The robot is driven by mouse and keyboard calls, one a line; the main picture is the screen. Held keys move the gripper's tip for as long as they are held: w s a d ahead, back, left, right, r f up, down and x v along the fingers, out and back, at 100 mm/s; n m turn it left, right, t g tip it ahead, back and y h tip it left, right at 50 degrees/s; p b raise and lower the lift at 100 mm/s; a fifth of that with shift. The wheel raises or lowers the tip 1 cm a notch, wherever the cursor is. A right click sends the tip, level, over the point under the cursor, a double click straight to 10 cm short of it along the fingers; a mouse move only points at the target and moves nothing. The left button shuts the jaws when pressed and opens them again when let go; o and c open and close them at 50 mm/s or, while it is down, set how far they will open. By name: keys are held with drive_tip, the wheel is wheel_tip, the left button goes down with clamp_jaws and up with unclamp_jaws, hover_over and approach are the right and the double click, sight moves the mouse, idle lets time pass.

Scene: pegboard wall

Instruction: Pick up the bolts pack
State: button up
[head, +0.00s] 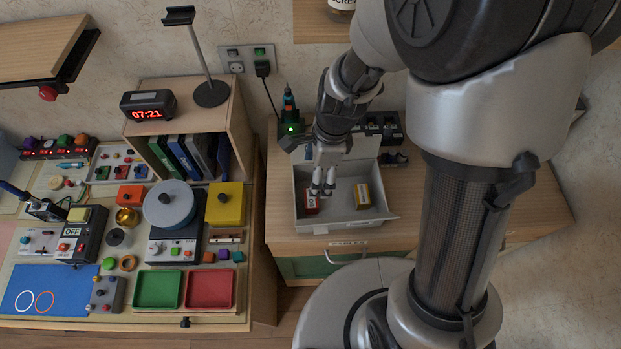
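Two small packs lie in a grey open bin (343,226) on the wooden cabinet: a red one (311,203) at the left and a yellow-brown one (362,195) at the right. Their labels are too small to read, so I cannot tell which is the bolts pack. My gripper (322,189) points down into the bin, just above and right of the red pack. Its two pale fingertips show a small gap with nothing visible between them. Whether a fingertip touches the red pack is unclear.
The bin's raised walls surround the packs. A green-lit charger with a tool (290,118) and a black rack (381,127) stand behind it. At left is a crowded workbench with a shelf (240,117) of binders. The cabinet top right of the bin is partly hidden by my arm.

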sight(311, 201)
drive_tip(key=f+b, duration=0.1)
drive_tip(key=f, duration=0.2)
drive_tip(key=f+b, duration=0.1)
drive_tip(key=f, duration=0.1)
drive_tip(key=a+f+b, duration=0.1)
drive_tip(key=f, duration=0.2)
drive_tip(key=shift+a+f, duration=0.1)
drive_tip(key=shift+f, duration=0.25)
wheel_tip(311, 201, down, 5)
drive_tip(key=b, duration=0.3)
drive_tip(key=shift+s+a+f+b, duration=0.1)
drive_tip(key=shift+f+b, duration=0.05)
drive_tip(key=shift+b, duration=0.15)
drive_tip(key=shift+c, duration=0.4)
drive_tip(key=c, duration=1.1)
drive_tip(key=shift+c, duration=0.2)
